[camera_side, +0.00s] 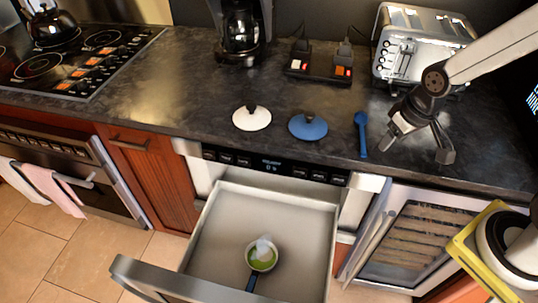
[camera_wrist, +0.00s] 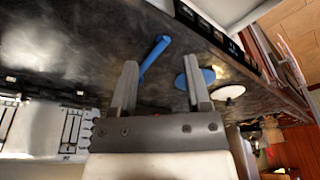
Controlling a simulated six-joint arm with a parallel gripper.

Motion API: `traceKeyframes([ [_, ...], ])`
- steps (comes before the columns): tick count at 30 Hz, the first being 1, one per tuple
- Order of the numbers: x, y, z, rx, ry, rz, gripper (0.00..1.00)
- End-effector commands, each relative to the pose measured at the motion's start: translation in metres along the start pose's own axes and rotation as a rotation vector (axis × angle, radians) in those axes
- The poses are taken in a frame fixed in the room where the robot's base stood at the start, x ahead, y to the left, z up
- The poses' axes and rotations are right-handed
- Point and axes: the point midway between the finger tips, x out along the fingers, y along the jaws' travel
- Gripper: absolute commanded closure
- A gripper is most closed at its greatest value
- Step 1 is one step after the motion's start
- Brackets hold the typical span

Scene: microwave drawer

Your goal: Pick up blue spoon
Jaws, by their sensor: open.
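The blue spoon (camera_side: 361,133) lies on the dark countertop, its round end toward the wall and its handle pointing to the counter's front edge. It also shows in the wrist view (camera_wrist: 155,55), beyond my gripper's left finger, which partly overlaps its lower end. My gripper (camera_side: 418,142) is open and empty, to the right of the spoon in the side view and apart from it. Its two fingers are spread wide in the wrist view (camera_wrist: 163,85).
A blue lid (camera_side: 308,127) and a white lid (camera_side: 252,118) lie left of the spoon. A toaster (camera_side: 420,45) and a power strip (camera_side: 318,68) stand behind. Below, the open microwave drawer (camera_side: 215,230) holds a small pan (camera_side: 262,256) with green contents. A coffee maker (camera_side: 241,30) stands farther left.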

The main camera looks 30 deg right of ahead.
Motion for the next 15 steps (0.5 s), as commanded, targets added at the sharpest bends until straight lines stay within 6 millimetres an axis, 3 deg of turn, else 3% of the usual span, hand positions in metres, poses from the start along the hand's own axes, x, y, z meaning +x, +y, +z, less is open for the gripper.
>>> traceKeyframes([
  [15, 0.023, 0.013, -0.073, 0.540, -0.174, 0.058, 0.38],
])
